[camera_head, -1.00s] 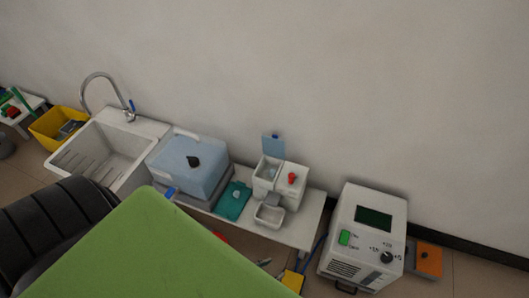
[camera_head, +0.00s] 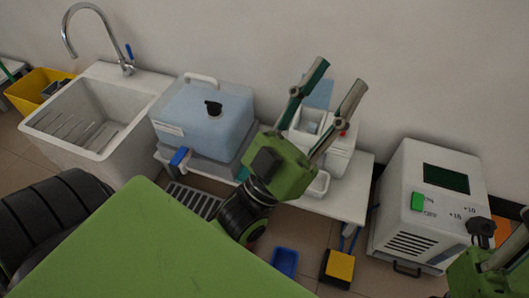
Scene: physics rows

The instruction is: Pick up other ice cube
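My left gripper (camera_head: 338,78) is open, its two fingers spread and pointing up and away, with nothing seen between them. It shows in front of the small white ice machine (camera_head: 339,158) with a raised blue lid (camera_head: 319,93). No ice cube can be made out clearly; the gripper hides part of the machine and its opening. The teal tray (camera_head: 242,173) is mostly hidden behind my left wrist. Part of my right arm, green and dark, shows at the lower right edge; its fingertips cannot be made out.
A blue water container (camera_head: 204,115) with a black cap and a white sink (camera_head: 60,117) stand to the left. A blue tray (camera_head: 285,262) and a yellow-and-black item (camera_head: 340,266) lie on the floor.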

